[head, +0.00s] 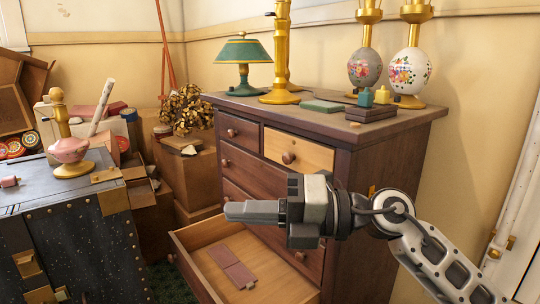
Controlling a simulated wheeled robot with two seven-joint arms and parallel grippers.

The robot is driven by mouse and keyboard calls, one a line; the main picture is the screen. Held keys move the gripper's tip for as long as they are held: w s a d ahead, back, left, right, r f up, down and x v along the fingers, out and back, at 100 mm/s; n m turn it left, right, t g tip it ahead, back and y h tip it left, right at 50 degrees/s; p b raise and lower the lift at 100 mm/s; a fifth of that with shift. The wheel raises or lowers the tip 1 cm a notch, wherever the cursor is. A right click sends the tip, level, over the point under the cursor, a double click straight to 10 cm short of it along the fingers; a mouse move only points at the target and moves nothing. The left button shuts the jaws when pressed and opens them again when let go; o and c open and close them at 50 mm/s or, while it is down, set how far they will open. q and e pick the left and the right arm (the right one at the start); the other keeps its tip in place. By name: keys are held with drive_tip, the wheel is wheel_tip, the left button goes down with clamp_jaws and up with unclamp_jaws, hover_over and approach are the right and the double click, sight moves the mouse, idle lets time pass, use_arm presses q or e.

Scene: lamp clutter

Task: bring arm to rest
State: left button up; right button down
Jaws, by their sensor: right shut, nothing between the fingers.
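My right arm comes in from the lower right. Its gripper (236,211) is shut and empty, pointing left in front of the wooden dresser (360,190), over the open lower drawer (195,262). Two flat reddish pieces (232,266) lie in that drawer. The gripper hides part of the dresser's front, and I cannot tell how far it is from the drawer fronts. My left gripper is not in view.
On the dresser stand a green-shaded lamp (243,62), a tall brass stand (281,50), two flowered lamps (411,70) and small boxes (370,113). A dark trunk (75,240) with a pink lamp base (70,150) stands left. Cardboard boxes (187,175) crowd behind.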

drive_tip(key=d+f+m+t+h, duration=0.25)
drive_tip(key=f+m+t, duration=0.3)
drive_tip(key=m, duration=0.35)
drive_tip(key=w+d+f+m+t+h, duration=0.1)
drive_tip(key=d+f+m+t+h, duration=0.1)
drive_tip(key=d+f+m+t, duration=0.5)
drive_tip(key=d+f+m+t+h, duration=0.1)
drive_tip(key=f+m+t+h, duration=0.3)
drive_tip(key=m, duration=0.7)
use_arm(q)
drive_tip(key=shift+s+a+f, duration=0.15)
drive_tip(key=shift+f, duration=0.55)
use_arm(e)
drive_tip(key=s+d+f+m+g+h, duration=0.3)
drive_tip(key=s+f+m, duration=0.2)
drive_tip(key=f, duration=0.6)
drive_tip(key=s+d+f+m+g+h, duration=0.3)
drive_tip(key=s+d+f+m+g, duration=0.1)
drive_tip(key=s+f, duration=0.6)
drive_tip(key=shift+s+f+m, duration=0.2)
drive_tip(key=shift+f+m, duration=0.15)
drive_tip(key=shift+m, duration=0.25)
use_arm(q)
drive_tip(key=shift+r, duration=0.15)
